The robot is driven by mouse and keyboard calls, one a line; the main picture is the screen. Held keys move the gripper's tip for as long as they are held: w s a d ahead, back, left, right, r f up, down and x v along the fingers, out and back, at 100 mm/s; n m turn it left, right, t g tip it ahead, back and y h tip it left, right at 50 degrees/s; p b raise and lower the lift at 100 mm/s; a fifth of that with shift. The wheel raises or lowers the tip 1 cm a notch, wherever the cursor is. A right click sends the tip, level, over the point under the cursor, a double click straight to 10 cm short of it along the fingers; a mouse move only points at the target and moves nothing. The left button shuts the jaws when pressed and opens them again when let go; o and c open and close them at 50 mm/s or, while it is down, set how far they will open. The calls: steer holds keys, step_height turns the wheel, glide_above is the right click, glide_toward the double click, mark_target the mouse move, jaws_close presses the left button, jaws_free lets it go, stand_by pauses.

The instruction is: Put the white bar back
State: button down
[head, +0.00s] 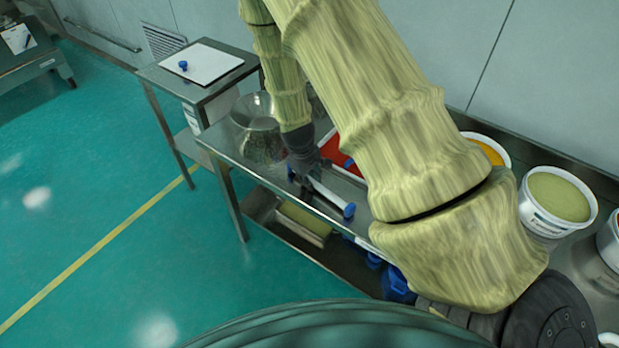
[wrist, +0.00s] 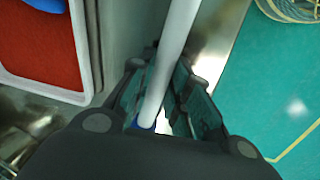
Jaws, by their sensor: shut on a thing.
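The white bar (head: 328,195) is a thin pale rod with blue ends, seen in the head view over the front edge of the steel table. My gripper (head: 305,165) is shut on it at the end of my arm. In the wrist view the white bar (wrist: 176,50) runs up between the two dark fingers of my gripper (wrist: 160,95), with a blue part at its lower end. Part of the bar is hidden by the fingers in both views. I cannot tell whether the bar touches the table.
A tray with red contents (wrist: 38,45) lies beside the bar on the steel table (head: 232,150). A metal bowl (head: 258,125) stands at the table's left end. Buckets (head: 558,200) stand at the right. Green floor lies open in front.

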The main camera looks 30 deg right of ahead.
steer(key=shift+f, duration=0.1)
steer(key=c, duration=0.8)
jaws_free()
steer(key=shift+r+p, duration=2.45)
steer(key=shift+r, duration=1.1)
